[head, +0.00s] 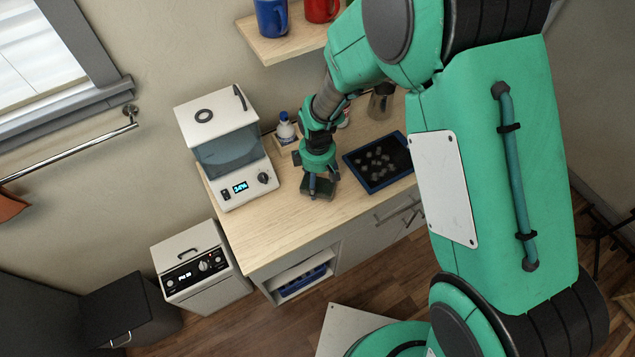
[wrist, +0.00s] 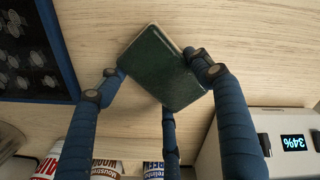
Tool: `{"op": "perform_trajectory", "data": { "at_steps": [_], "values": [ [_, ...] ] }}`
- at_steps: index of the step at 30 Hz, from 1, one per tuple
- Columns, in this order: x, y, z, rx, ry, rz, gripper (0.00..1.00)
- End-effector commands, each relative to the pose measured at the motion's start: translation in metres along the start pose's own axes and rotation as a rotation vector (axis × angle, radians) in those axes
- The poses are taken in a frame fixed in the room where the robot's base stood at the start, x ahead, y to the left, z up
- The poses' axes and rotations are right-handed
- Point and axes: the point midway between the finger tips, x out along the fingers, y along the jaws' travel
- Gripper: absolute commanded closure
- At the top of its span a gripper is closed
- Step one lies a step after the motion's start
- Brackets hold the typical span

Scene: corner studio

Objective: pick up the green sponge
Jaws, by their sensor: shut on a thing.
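The green sponge (head: 317,190) is a dark green block with a pale edge, near the front of the wooden counter (head: 270,233). It fills the middle of the wrist view (wrist: 163,68). My gripper (head: 322,181) points down over it and is shut on it. In the wrist view the blue fingers of my gripper (wrist: 150,82) press on its left and right sides, and a third finger reaches its near edge. I cannot tell whether the sponge touches the counter or hangs just above it.
A blue-rimmed dark tray (head: 348,163) with several grey lumps lies to the right. A white machine (head: 232,190) reading 34% stands to the left. A white bottle (head: 286,131) and several cans (wrist: 105,168) stand close by. A shelf (head: 290,45) with mugs hangs above. The counter's front-left is clear.

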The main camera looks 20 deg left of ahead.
Motion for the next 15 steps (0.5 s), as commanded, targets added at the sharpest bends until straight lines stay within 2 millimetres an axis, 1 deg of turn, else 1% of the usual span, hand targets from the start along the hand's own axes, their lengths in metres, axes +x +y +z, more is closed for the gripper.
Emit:
{"op": "perform_trajectory", "data": {
  "at_steps": [5,8,9,11,15],
  "values": [
    [-0.019,0.001,0.0,0.0,0.001,0.001,0.58],
    [-0.034,0.0,0.0,0.0,0.001,0.002,0.58],
    [-0.031,-0.007,0.005,0.0,-0.001,-0.001,0.58],
    [-0.032,-0.015,0.01,0.0,0.0,0.0,0.58],
    [-0.034,-0.035,0.025,0.0,0.0,0.0,0.58]
  ]
}}
